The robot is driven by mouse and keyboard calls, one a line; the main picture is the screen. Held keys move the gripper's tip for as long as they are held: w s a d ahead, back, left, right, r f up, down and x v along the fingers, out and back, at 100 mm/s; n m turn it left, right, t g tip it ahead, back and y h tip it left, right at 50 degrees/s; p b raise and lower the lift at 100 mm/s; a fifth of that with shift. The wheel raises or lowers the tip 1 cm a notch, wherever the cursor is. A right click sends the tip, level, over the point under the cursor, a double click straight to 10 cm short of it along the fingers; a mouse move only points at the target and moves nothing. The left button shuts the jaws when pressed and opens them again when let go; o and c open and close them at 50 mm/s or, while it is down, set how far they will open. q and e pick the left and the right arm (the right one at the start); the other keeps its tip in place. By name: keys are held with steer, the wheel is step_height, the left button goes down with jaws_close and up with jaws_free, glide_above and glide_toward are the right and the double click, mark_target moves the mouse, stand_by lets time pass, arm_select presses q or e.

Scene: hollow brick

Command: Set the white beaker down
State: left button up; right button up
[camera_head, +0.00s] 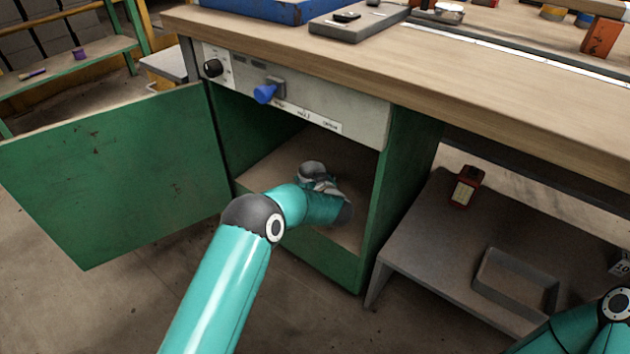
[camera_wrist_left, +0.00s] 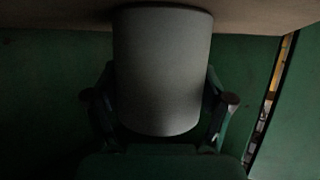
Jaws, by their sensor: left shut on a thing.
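The white beaker (camera_wrist_left: 162,70) fills the middle of the left wrist view, grey in the dim light, between the two fingers of my left gripper (camera_wrist_left: 162,104). The fingers are closed against its sides. In the head view my left gripper (camera_head: 322,184) is inside the open green cabinet (camera_head: 402,190), low over its brown floor. Only a small grey part of the beaker (camera_head: 312,168) shows there, beyond the gripper. In the wrist view the beaker's far end meets the brown surface, but I cannot tell whether they touch. My right gripper is out of view; only its arm shows.
The green cabinet door (camera_head: 115,180) stands open to the left. A panel with a blue handle (camera_head: 265,93) is above the opening, under the wooden worktop (camera_head: 480,75). On the right, a low grey table (camera_head: 430,240) holds a red device (camera_head: 467,186) and a shallow tray (camera_head: 515,285).

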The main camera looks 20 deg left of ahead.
arm_select(q)
steer(key=o, duration=1.3)
steer(key=shift+s+r, duration=0.1)
steer(key=shift+r, duration=0.05)
steer(key=p+v, duration=0.5)
steer(key=v, duration=0.6)
steer(key=shift+s+d+p, duration=0.25)
steer(key=shift+d+p, duration=0.05)
steer(key=shift+p, duration=0.05)
